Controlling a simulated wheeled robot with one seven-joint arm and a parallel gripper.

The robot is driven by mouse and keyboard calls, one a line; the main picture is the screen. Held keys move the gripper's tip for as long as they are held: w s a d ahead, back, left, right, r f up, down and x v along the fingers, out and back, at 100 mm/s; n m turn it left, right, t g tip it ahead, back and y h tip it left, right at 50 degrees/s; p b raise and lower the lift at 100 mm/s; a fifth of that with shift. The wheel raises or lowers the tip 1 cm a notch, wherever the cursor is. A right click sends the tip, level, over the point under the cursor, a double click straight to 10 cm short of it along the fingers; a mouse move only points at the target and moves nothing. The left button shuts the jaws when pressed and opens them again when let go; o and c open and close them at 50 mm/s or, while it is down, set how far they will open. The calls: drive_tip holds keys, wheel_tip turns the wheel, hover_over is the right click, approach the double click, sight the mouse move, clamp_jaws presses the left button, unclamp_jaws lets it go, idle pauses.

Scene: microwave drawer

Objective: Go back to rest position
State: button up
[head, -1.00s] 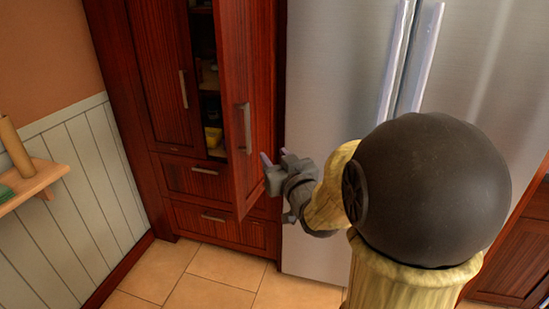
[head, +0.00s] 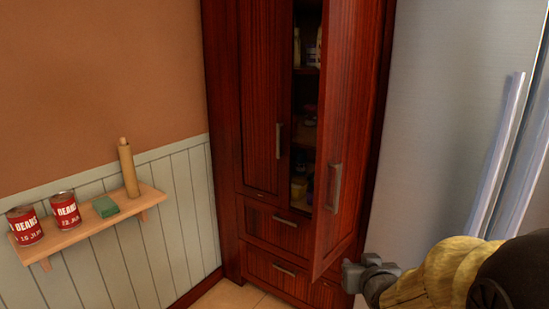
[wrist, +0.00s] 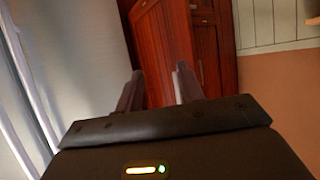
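My gripper (wrist: 158,88) shows in the wrist view with its two fingers apart and nothing between them. In the head view my gripper (head: 362,274) is at the lower right, close to the lower edge of the open cabinet door (head: 345,130). I cannot tell from the head view whether it touches the door. The wrist view shows dark red cabinet wood (wrist: 165,50) beyond the fingers. The fingertips are partly hidden in the head view.
A tall red-brown cabinet (head: 262,100) stands with its right door ajar and goods inside. A steel fridge (head: 435,120) is on the right. A wall shelf (head: 85,228) at left holds two bean cans, a green block and a rolling pin. Little floor shows.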

drive_tip(key=s+a+f+g, duration=0.2)
drive_tip(key=s+f+g, duration=0.35)
drive_tip(key=s, duration=0.25)
drive_tip(key=s+a+f+g, duration=0.3)
drive_tip(key=s+f+g, duration=0.2)
drive_tip(key=s+f, duration=0.15)
drive_tip(key=w+p+v, duration=0.2)
drive_tip(key=p+v, duration=0.7)
drive_tip(key=w+r+p+v, duration=0.1)
drive_tip(key=w+p+v, duration=0.1)
drive_tip(key=p+v, duration=0.7)
drive_tip(key=shift+s+d+r+p, duration=0.15)
drive_tip(key=shift+s+d+p, duration=0.2)
drive_tip(key=shift+s, duration=0.15)
